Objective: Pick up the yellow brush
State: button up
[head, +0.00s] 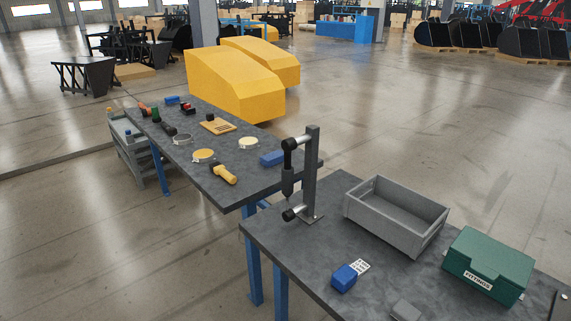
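A yellow thing with a thick rounded handle (226,175) and a dark end lies on the far dark-topped table (205,184), near its front edge. It looks like the yellow brush, but it is too small here to make out bristles. It lies apart from the round yellow-topped piece behind it. My gripper is not in view.
A grey post stand (311,170) with dark and silver fittings rises from the near table (300,260), right of the brush. A grey bin (396,217), green box (489,265) and blue block (344,279) sit there. Another blue block (272,158) lies right of the brush.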

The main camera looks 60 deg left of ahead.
aim_at(217, 168)
jog(key=u, duration=2.75)
